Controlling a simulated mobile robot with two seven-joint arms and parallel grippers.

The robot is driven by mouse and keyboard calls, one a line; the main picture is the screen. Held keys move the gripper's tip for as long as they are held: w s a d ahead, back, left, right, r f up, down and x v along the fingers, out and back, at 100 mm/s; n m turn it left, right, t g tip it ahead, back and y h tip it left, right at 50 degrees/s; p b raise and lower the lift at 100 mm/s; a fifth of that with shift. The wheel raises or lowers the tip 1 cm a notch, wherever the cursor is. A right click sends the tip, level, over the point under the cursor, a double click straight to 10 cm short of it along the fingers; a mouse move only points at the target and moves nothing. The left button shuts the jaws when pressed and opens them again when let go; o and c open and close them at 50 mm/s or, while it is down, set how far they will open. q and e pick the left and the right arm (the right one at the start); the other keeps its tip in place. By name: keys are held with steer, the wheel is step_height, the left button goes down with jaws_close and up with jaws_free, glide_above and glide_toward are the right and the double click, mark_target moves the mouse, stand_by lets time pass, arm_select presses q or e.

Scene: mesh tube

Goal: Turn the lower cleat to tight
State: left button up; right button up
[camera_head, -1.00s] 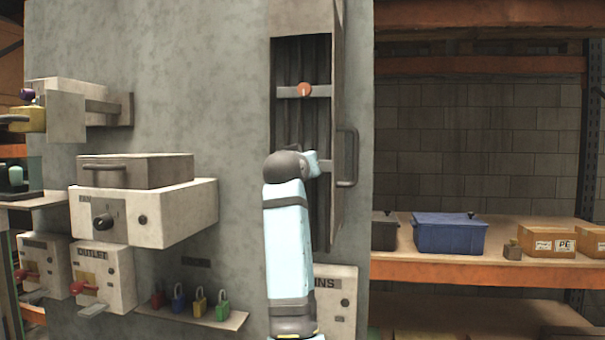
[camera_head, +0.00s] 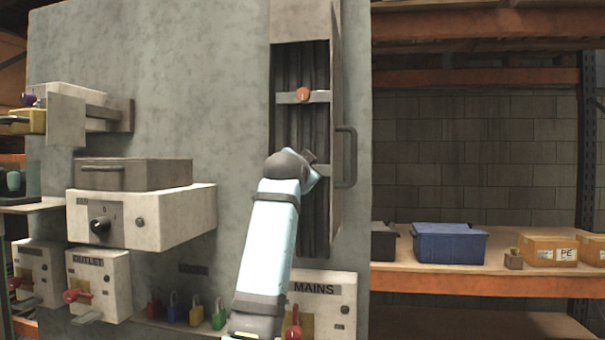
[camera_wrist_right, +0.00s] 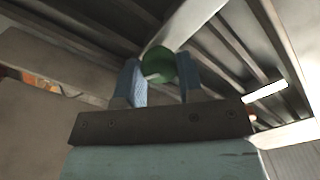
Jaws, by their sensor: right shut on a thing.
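A tall open tube housing (camera_head: 303,22) is on the grey wall, with dark ribbed mesh inside and crossbars. The upper cleat (camera_head: 303,95) is an orange knob on the upper bar. The lower cleat is a green knob (camera_wrist_right: 160,65) with a pale mark, seen in the right wrist view. My right gripper (camera_wrist_right: 159,74) has its blue fingers on either side of this knob and is shut on it. In the head view my right wrist hides the lower cleat and the fingers. My left gripper is not in view.
The housing's open door with a handle (camera_head: 347,157) stands close to the right of my wrist. At left are a switch box (camera_head: 140,219), an OUTLET box (camera_head: 98,290) and several padlocks. A MAINS box (camera_head: 325,308) is below. Shelves with a blue bin (camera_head: 449,244) are at right.

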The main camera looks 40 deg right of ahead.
steer(key=shift+f+m+p, duration=0.2)
steer(key=shift+m+p, duration=0.1)
steer(key=shift+m, duration=6)
steer(key=o, duration=0.9)
steer(key=shift+s, duration=0.1)
